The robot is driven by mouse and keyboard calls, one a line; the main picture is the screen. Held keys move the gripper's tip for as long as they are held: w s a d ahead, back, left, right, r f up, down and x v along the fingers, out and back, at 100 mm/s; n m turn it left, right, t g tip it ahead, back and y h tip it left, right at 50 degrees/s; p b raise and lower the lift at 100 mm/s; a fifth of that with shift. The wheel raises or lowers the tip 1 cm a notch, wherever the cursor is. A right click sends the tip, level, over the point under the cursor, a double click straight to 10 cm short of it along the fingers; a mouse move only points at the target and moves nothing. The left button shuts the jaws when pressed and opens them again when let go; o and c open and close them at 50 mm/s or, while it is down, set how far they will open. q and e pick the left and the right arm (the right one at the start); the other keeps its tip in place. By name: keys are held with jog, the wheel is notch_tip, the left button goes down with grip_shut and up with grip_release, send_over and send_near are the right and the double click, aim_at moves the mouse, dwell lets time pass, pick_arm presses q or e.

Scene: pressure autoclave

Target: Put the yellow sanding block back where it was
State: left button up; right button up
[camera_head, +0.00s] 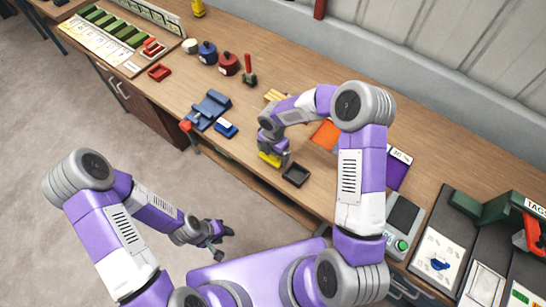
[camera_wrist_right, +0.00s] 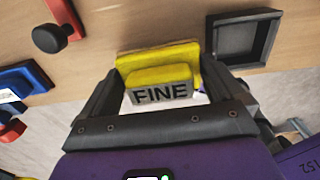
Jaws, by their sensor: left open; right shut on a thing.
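The yellow sanding block (camera_head: 270,159) is at the front edge of the wooden bench, between the fingers of my right gripper (camera_head: 274,151). In the right wrist view the block (camera_wrist_right: 158,73) shows a yellow body and a face marked FINE, with one dark finger on each side. My right gripper (camera_wrist_right: 162,85) is shut on it. I cannot tell whether the block touches the bench. A small dark square tray (camera_head: 296,174) sits just right of the block; it also shows in the wrist view (camera_wrist_right: 268,40). My left gripper (camera_head: 219,238) is open and empty, low over the floor in front of the bench.
A blue tool (camera_head: 210,107) and a small blue block (camera_head: 226,129) lie left of my right gripper. An orange sheet (camera_head: 325,134) and a purple sheet (camera_head: 397,171) lie to the right, then a scale (camera_head: 402,222). Dark red and blue pots stand further back.

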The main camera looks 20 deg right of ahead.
aim_at(273, 158)
notch_tip(273, 158, down, 2)
jog(key=shift+f, duration=0.6)
jog(key=shift+f, duration=0.2)
jog(key=o, duration=0.6)
jog(key=shift+r, duration=0.15)
